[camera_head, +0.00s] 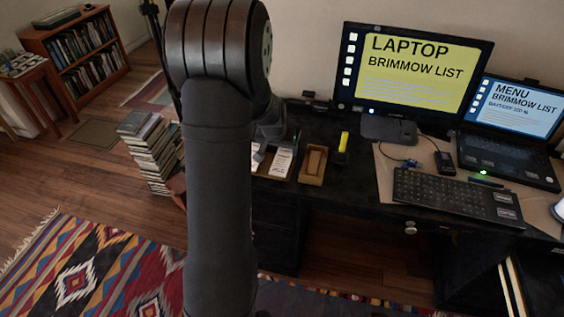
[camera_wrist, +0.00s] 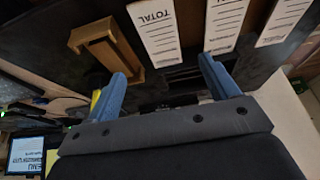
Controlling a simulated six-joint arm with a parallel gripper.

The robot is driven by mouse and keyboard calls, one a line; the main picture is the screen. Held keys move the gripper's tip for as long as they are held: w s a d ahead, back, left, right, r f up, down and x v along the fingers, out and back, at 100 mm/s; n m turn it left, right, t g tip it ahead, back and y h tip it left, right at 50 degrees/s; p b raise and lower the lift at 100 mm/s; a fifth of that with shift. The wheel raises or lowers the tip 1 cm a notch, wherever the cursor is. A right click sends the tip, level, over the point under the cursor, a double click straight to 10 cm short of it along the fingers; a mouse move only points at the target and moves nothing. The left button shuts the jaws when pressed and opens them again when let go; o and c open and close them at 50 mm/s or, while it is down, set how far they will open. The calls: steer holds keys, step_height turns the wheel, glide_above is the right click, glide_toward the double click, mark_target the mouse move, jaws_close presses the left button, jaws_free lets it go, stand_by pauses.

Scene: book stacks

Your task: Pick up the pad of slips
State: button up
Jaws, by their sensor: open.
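Three white printed slips or pads show at the top of the wrist view: a left one marked TOTAL (camera_wrist: 155,30), a middle one marked TOTAL (camera_wrist: 226,22) and a right one (camera_wrist: 284,20). I cannot tell which is a thick pad. In the head view, white slips (camera_head: 283,162) lie on the desk just right of my arm, partly hidden by it. My gripper (camera_wrist: 163,66) is open, its blue fingers apart and nothing seen held between them. The left and middle slips lie beyond the fingertips. In the head view my arm mostly hides the gripper.
A wooden tray (camera_head: 313,165) stands right of the slips, with a yellow object (camera_head: 344,142) beside it. A monitor (camera_head: 413,68), a keyboard (camera_head: 455,197) and a laptop (camera_head: 508,158) fill the desk's right side. A book stack (camera_head: 155,155) stands on the floor at left.

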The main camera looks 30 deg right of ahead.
mark_target(282, 161)
steer(key=shift+x, duration=4.4)
steer(key=shift+w, duration=0.1)
steer(key=c, duration=1.1)
